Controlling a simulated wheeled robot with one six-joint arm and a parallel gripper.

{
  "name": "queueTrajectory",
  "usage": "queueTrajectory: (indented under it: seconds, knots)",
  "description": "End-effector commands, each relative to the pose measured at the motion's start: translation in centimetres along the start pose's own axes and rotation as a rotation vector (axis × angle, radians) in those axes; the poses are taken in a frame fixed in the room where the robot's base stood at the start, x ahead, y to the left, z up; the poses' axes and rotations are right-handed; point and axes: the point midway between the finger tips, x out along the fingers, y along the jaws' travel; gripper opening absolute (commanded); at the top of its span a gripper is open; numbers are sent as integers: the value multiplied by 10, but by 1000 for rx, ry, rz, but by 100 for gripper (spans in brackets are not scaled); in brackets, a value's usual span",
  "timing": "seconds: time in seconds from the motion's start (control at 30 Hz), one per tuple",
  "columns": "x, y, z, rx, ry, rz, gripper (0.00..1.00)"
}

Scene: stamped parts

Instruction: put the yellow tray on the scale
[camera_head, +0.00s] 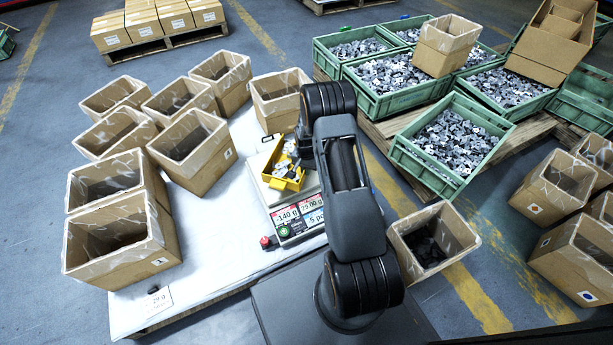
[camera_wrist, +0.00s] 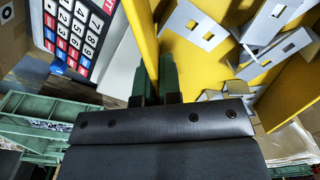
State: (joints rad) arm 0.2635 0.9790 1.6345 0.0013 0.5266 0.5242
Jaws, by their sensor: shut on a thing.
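The yellow tray (camera_head: 282,184) holds several grey metal parts; in the head view it appears over the scale's pale platform (camera_head: 254,163). I cannot tell whether it touches the platform. The scale's front panel (camera_head: 298,215) reads -140 g, 29.00 g and -5 pcs. In the wrist view, my gripper (camera_wrist: 154,76) has its green fingers on either side of the tray's thin wall (camera_wrist: 146,38), shut on it. Metal parts lie inside the tray, right of the fingers. The scale's keypad (camera_wrist: 78,30) is at upper left. My arm hides the gripper in the head view.
Open cardboard boxes (camera_head: 190,150) crowd the left of the white table (camera_head: 215,240), and one box (camera_head: 278,100) stands just behind the scale. Green crates (camera_head: 440,150) of parts sit at right. The table front-left of the scale is mostly clear.

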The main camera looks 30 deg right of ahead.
Motion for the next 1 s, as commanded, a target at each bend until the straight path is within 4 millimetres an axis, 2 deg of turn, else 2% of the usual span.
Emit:
queueTrajectory:
  seconds: [0.17, 0.43, 0.83, 0.87, 1.0]
  knots:
    - [6, -1, -5, 1, 1, -1, 0]
    - [38, -1, -7, 0, 1, -1, 0]
    - [40, -1, -7, 0, 1, -1, 0]
    - [41, -1, -6, 0, 0, 0, 6]
    - [40, -1, -6, 0, 0, 0, 20]
